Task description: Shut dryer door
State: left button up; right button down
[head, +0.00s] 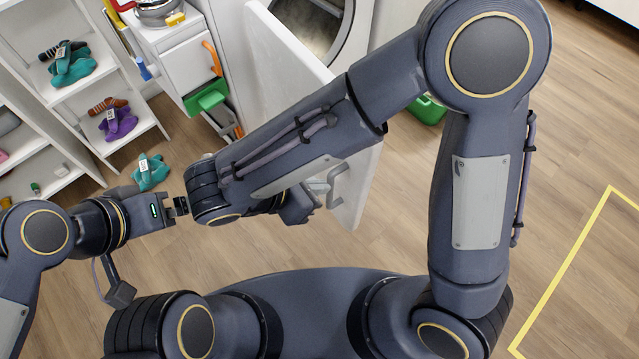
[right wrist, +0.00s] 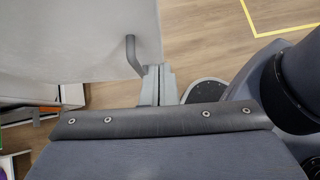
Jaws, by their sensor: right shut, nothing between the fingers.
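The white dryer door (head: 300,62) stands swung open in the head view, with a grey bar handle (head: 338,186) near its lower free end. Part of the door is hidden behind my right arm. The round dryer opening (head: 312,28) shows behind it at the top. My right gripper (head: 322,188) is shut and empty, close beside the handle. In the right wrist view, the closed fingers (right wrist: 158,84) are next to the handle (right wrist: 133,56) and the door panel (right wrist: 75,40); I cannot tell whether they touch. My left gripper (head: 181,206) is away from the door; its jaw gap is unclear.
A white cabinet (head: 187,65) with hanging tools is left of the dryer. Wooden floor is clear at the right, with yellow tape (head: 566,270).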

aim_at(365, 176)
jog(key=x, duration=0.3)
jog(key=d+r+b+x, duration=0.1)
jog(key=x, duration=0.5)
jog(key=shift+w+d+r, duration=0.2)
jog(key=shift+w+d, duration=0.05)
jog(key=shift+w, duration=0.1)
jog(key=shift+w+d, duration=0.3)
jog(key=shift+d, duration=0.15)
